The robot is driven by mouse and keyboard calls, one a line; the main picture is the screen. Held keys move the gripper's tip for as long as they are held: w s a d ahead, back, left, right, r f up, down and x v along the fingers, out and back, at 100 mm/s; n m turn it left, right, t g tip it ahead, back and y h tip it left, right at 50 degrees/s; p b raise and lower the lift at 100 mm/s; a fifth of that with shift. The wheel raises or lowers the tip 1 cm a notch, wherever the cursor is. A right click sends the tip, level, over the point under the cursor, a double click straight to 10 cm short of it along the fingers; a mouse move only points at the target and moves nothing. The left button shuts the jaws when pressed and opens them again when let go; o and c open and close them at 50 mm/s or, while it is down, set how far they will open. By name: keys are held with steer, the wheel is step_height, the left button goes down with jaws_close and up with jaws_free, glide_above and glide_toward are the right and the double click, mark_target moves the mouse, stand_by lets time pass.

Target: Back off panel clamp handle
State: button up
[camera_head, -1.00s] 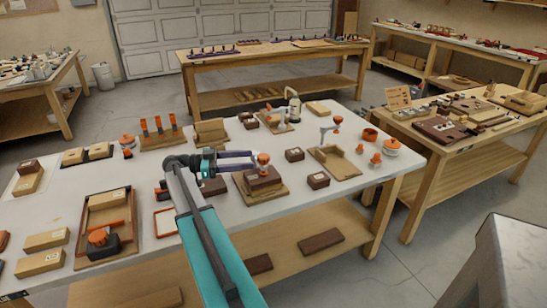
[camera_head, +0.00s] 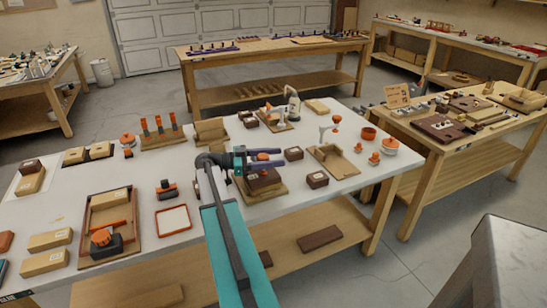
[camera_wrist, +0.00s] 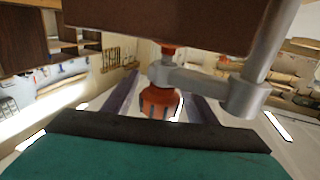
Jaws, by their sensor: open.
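The panel clamp's orange handle (camera_head: 262,156) stands above a dark brown block (camera_head: 264,178) on a wooden base (camera_head: 277,192) near the middle of the bench. In the wrist view the ribbed orange handle (camera_wrist: 158,103) hangs by a grey metal clamp arm (camera_wrist: 205,84), with a brown slab (camera_wrist: 175,22) across the top of the picture. My gripper (camera_head: 282,156) is open, its purple fingers on either side of the handle. In the wrist view my gripper's fingers (camera_wrist: 160,98) show a gap on both sides of the handle; I cannot tell whether either touches it.
The bench top's front right is fairly clear.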

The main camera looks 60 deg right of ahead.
steer(key=c, duration=1.1)
steer(key=shift+o, duration=0.2)
